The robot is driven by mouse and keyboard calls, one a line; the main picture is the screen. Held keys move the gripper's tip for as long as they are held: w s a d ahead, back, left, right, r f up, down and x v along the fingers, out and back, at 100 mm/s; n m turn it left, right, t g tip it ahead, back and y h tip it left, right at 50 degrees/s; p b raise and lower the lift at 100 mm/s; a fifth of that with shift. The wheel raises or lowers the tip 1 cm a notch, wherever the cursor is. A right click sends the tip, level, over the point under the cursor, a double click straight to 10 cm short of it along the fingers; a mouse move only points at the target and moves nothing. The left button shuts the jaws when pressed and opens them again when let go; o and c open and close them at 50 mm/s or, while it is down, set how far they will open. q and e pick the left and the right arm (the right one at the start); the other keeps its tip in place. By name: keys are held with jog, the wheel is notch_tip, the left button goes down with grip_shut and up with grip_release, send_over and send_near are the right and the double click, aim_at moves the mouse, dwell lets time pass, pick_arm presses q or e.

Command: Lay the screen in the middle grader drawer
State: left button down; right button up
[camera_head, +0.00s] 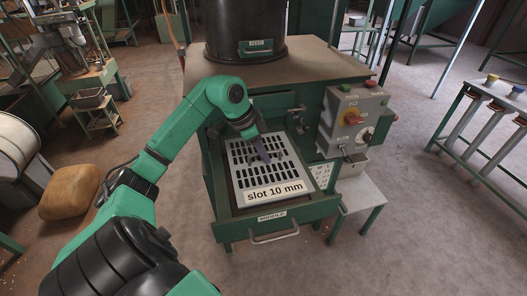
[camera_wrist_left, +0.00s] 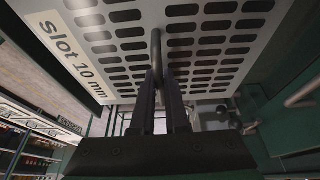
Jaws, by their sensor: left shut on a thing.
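The screen (camera_head: 247,180) is a pale slotted plate labelled "slot 10 mm". It is over the open middle grader drawer (camera_head: 235,229), which is green with a "MIDDLE" label and a front handle. The screen lies roughly within the drawer's outline; I cannot tell whether it rests on the drawer bed or hangs just above. My left gripper (camera_head: 261,151) is shut on the screen's dark handle, near the plate's middle. The wrist view shows the fingers on this handle (camera_wrist_left: 157,48) and the slotted plate (camera_wrist_left: 95,20). My right gripper is out of view.
A grey control box (camera_head: 351,118) with coloured buttons is at the drawer's right, with a small side table (camera_head: 362,198) below. A dark drum (camera_head: 245,30) stands on the grader top. A tan sack (camera_head: 70,190) lies on the floor at left. Floor in front is clear.

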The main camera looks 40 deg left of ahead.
aim_at(262, 164)
pick_arm(q)
jog(key=shift+s+f+b, duration=0.1)
jog(key=shift+f+b, duration=0.2)
jog(key=shift+f, duration=0.2)
jog(key=shift+s+f+b, duration=0.15)
jog(key=shift+f+b, duration=0.1)
jog(key=shift+b, duration=0.05)
jog(key=shift+f+b, duration=0.6)
jog(key=shift+f, duration=0.1)
jog(key=shift+f+b, duration=0.45)
jog(key=shift+f, duration=0.3)
jog(key=shift+f+b, duration=0.45)
jog(key=shift+f, duration=0.25)
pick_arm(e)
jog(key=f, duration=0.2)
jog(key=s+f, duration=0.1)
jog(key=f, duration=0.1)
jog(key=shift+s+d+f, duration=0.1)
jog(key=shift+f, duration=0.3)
pick_arm(q)
jog(key=c, duration=0.8)
grip_release()
jog(key=shift+c, duration=0.2)
